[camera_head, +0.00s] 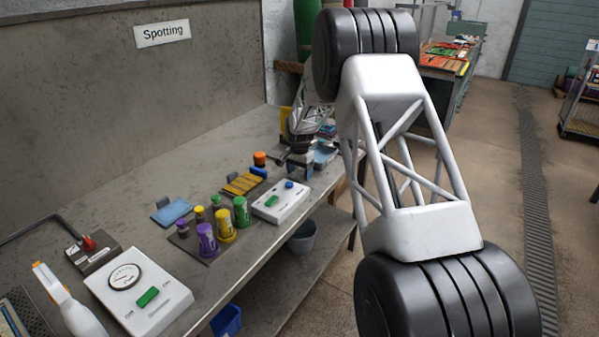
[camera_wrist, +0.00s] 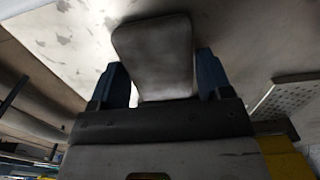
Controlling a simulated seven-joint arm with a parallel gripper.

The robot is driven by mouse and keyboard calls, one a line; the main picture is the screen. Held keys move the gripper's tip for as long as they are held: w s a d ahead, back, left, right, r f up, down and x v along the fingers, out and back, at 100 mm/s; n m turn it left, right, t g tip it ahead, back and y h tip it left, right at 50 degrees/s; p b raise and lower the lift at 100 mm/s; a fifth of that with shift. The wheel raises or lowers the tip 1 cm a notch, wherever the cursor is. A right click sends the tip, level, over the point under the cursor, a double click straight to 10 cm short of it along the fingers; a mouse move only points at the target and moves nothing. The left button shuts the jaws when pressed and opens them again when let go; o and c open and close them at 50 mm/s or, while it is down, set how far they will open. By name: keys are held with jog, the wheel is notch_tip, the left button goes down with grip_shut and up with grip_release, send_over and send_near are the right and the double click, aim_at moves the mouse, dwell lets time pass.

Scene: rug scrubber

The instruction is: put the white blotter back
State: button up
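My gripper (camera_wrist: 158,82) shows in the wrist view as two blue fingers. A flat, pale grey pad with rounded corners (camera_wrist: 153,50), which looks like the white blotter in shadow, fills the space between them and reaches past the tips. The fingers appear shut on its sides. In the head view my gripper (camera_head: 296,164) is low over the far part of the bench, beyond the white switch box (camera_head: 268,205); my arm hides part of it, and the blotter is not clear there.
On the bench (camera_head: 130,190) stand several capped bottles (camera_head: 225,226), a blue pad (camera_head: 172,210), yellow pads (camera_head: 243,184), an orange-capped container (camera_head: 260,158) and a blue tray (camera_head: 324,153). A dial box (camera_head: 138,290) and spray bottle (camera_head: 70,305) are nearer. The back-left bench surface is clear.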

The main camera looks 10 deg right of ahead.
aim_at(299, 173)
jog(key=shift+o, duration=1.3)
jog(key=shift+r, duration=0.2)
notch_tip(299, 173, up, 12)
